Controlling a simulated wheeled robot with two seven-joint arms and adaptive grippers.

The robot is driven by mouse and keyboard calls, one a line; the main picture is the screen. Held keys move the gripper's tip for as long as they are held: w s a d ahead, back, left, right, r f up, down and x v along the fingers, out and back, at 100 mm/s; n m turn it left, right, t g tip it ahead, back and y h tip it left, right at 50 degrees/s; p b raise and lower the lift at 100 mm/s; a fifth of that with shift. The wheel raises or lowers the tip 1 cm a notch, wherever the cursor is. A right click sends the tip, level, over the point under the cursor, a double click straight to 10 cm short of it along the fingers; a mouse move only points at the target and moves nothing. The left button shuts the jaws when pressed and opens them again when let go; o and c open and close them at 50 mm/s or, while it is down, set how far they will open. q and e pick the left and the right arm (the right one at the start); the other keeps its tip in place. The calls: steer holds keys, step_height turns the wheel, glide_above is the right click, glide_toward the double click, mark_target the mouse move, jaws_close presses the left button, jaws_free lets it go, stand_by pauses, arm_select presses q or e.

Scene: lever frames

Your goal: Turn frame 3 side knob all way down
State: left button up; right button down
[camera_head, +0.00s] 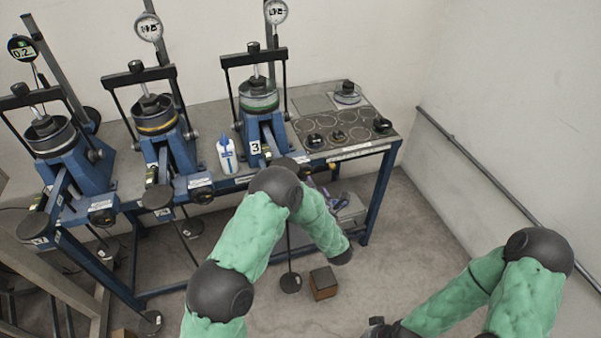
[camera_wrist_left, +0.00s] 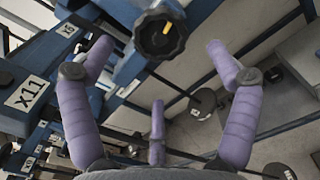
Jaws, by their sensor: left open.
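Lever frame 3 (camera_head: 262,128) stands third from the left on the bench, with a white "3" label. Its side area is partly covered by my left arm in the head view, and I cannot pick out its knob there. In the left wrist view a black lobed knob (camera_wrist_left: 160,35) with a yellow mark sits on a blue beam. The mark points up and slightly right. My left gripper (camera_wrist_left: 158,62) has its three purple fingers spread apart and empty. The knob lies ahead of them, between the two outer fingers; contact is not visible. In the head view the purple fingers (camera_head: 324,190) show only partly behind my arm.
Two similar frames stand left, with dark side knobs (camera_head: 202,195) (camera_head: 103,217). A white bottle (camera_head: 227,155) stands beside frame 3. Rings and black weights lie on the bench's right end. A brown block (camera_head: 323,283) is on the floor. A wall rail runs along the right.

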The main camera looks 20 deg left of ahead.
arm_select(q)
steer(key=x, duration=0.8)
steer(key=shift+w+a+f, duration=0.1)
steer(key=shift+w+a, duration=0.15)
steer(key=shift+a, duration=0.05)
steer(key=shift+d, duration=0.1)
steer(key=c, duration=1.6)
steer(key=n, duration=0.3)
steer(key=shift+n+b, duration=0.4)
steer(key=n+b, duration=0.3)
steer(key=shift+b, duration=0.35)
steer(key=o, duration=1.4)
steer(key=shift+o, duration=1)
steer(key=shift+w+a, duration=0.25)
steer(key=shift+s+d, duration=0.1)
steer(key=shift+s, duration=0.05)
